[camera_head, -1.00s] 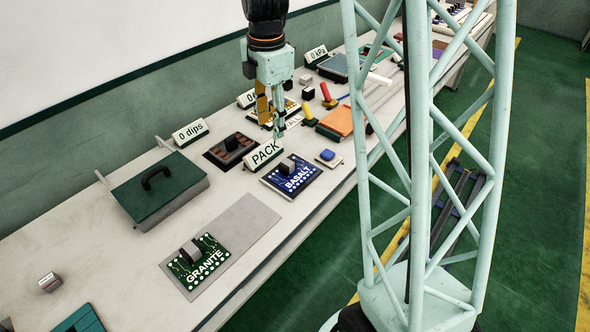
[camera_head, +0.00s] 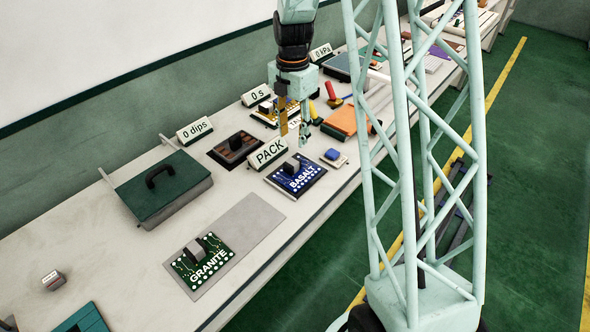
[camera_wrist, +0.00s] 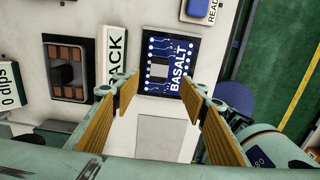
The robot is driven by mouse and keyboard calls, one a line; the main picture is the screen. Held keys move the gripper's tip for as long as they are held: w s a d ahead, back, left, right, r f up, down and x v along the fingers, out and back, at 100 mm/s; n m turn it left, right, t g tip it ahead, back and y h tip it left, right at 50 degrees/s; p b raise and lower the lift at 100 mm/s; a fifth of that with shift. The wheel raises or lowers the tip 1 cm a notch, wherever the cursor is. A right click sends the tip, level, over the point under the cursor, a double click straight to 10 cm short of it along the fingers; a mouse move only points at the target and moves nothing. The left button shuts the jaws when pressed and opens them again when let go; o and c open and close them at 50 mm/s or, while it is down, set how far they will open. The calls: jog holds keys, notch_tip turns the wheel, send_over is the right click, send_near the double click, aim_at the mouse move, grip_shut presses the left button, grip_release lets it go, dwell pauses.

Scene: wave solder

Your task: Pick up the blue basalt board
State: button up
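The blue basalt board (camera_head: 307,181) lies flat on the bench, with white BASALT lettering, white dots and a dark block standing on it. In the wrist view the board (camera_wrist: 185,82) lies ahead of my fingers, its block (camera_wrist: 157,70) showing grey. My gripper (camera_head: 294,133) hangs above the bench, just behind and above the board, pointing down. In the wrist view my gripper (camera_wrist: 165,110) is open, its two yellow-brown finger pads wide apart with nothing between them. No contact with the board shows.
The PACK sign (camera_head: 268,152) stands just left of the board. A blue-topped item (camera_head: 333,156) lies to its right. The green GRANITE board (camera_head: 204,261) sits on a grey mat (camera_head: 250,222). A dark tray (camera_head: 235,148) and a green lidded box (camera_head: 163,185) stand further left.

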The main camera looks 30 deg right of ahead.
aim_at(292, 161)
jog(key=shift+f, duration=0.1)
jog(key=shift+f+b, duration=0.65)
jog(key=shift+f, duration=3.55)
jog(key=shift+a+f+b, duration=0.15)
jog(key=shift+f+b, duration=0.15)
jog(key=shift+f, duration=1)
jog(key=shift+a+f+b, duration=0.1)
jog(key=shift+f+b, duration=0.2)
jog(key=shift+f, duration=1)
jog(key=c, duration=1.2)
jog(key=shift+o, duration=0.2)
jog(key=shift+r, duration=0.2)
